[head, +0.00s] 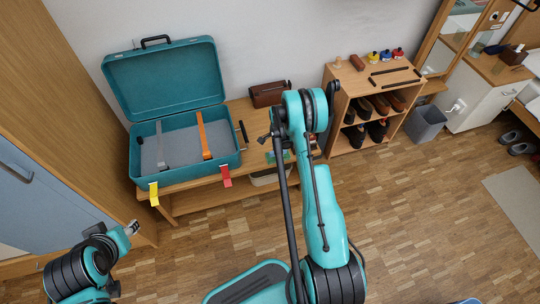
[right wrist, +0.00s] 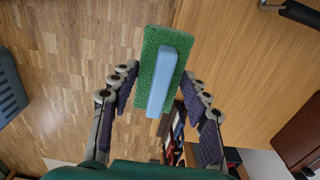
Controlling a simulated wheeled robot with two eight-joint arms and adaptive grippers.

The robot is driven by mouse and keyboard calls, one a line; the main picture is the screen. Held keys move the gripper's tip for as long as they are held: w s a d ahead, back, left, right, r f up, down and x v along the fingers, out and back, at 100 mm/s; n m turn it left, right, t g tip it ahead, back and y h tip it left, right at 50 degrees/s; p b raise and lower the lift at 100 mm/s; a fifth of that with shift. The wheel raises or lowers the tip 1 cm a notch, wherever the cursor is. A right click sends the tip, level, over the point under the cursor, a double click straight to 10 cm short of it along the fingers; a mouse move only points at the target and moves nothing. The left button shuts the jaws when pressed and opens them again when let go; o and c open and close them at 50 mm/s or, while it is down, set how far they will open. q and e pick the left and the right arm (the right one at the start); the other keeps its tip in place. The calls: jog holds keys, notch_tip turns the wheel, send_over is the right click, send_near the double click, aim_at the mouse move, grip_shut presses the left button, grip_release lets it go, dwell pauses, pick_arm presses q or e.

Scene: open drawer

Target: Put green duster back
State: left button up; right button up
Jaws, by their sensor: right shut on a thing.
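The green duster (right wrist: 158,70), a green fuzzy block with a light blue handle, is between the fingers of my right gripper (right wrist: 157,84) in the right wrist view. My right gripper is shut on it and holds it above the floor, beside the edge of a wooden surface. In the head view a small green patch by the bench's right end seems to be the duster; my right arm covers much of that area. My left gripper (head: 132,228) is at the lower left of the head view, far from the duster; its fingers are too small to read.
An open teal suitcase (head: 140,175) stands on the wooden bench (head: 180,186), with yellow and red tags at its front. A narrow opening with coloured items (right wrist: 178,135) shows below the duster. A shoe shelf (head: 338,125) stands right, then a grey bin (head: 425,124). Floor in front is clear.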

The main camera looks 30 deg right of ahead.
jog(key=w+f, duration=0.1)
jog(key=w, duration=0.1)
jog(key=w+f+b, duration=0.1)
jog(key=w, duration=0.1)
jog(key=w+f+b, duration=0.1)
jog(key=w+f, duration=0.1)
jog(key=shift+w, duration=0.3)
notch_tip(320, 180, down, 4)
jog(key=shift+f+b, duration=0.1)
jog(key=shift+b, duration=0.95)
jog(key=shift+c, duration=1.1)
jog(key=o, duration=1.2)
jog(key=shift+r, duration=0.2)
